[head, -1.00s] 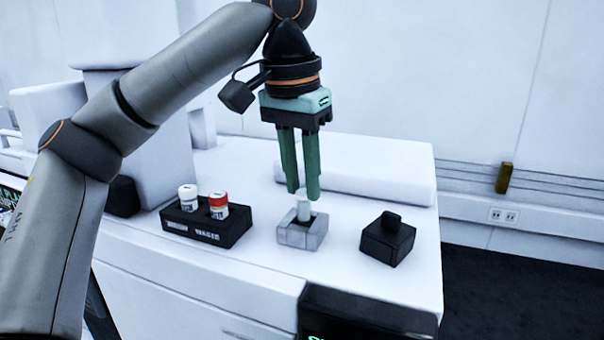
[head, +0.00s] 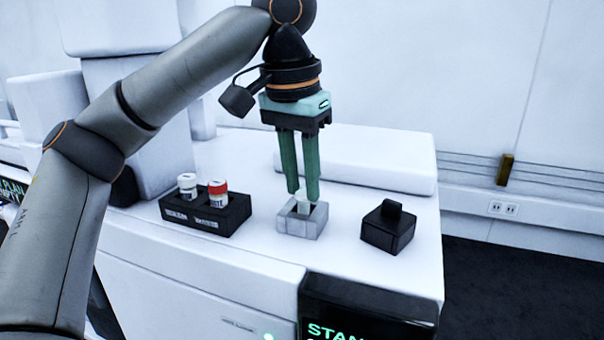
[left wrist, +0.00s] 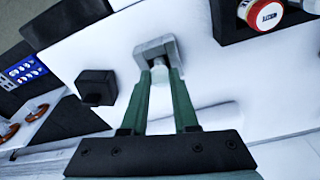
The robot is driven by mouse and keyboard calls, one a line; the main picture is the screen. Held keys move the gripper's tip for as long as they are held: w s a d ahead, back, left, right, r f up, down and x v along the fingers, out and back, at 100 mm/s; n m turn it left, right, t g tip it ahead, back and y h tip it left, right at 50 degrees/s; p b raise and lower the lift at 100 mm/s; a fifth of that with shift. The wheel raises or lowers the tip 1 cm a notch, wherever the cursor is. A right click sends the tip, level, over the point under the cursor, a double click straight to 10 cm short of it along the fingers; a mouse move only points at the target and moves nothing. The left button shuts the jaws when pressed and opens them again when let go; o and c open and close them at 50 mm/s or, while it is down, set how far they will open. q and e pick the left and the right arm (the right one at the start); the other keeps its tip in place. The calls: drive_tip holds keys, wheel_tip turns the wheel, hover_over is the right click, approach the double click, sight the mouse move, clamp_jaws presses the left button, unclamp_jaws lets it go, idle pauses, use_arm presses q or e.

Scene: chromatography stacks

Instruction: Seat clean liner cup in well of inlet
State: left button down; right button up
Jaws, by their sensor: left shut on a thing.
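The inlet (head: 292,228) is a small light grey block with a square well, on the white machine top. The small white liner cup (head: 303,208) stands about upright with its lower part down in that well. Whether it touches the bottom is hidden. My left gripper (head: 303,198) points down over the inlet, its green fingers shut on the cup's top. In the left wrist view, the cup (left wrist: 159,74) shows between the fingertips at the mouth of the inlet (left wrist: 154,47). My right gripper is not in view.
A black rack (head: 206,222) left of the inlet holds a white-capped vial (head: 187,186) and a red-capped vial (head: 218,193). A black block with a knob (head: 388,232) stands to the right. A raised white slab (head: 360,160) lies behind.

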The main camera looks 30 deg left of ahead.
use_arm(q)
drive_tip(key=shift+f, duration=0.2)
drive_tip(key=c, duration=0.6)
unclamp_jaws()
drive_tip(key=shift+o, duration=0.3)
drive_tip(key=o, duration=0.3)
drive_tip(key=shift+o, duration=0.2)
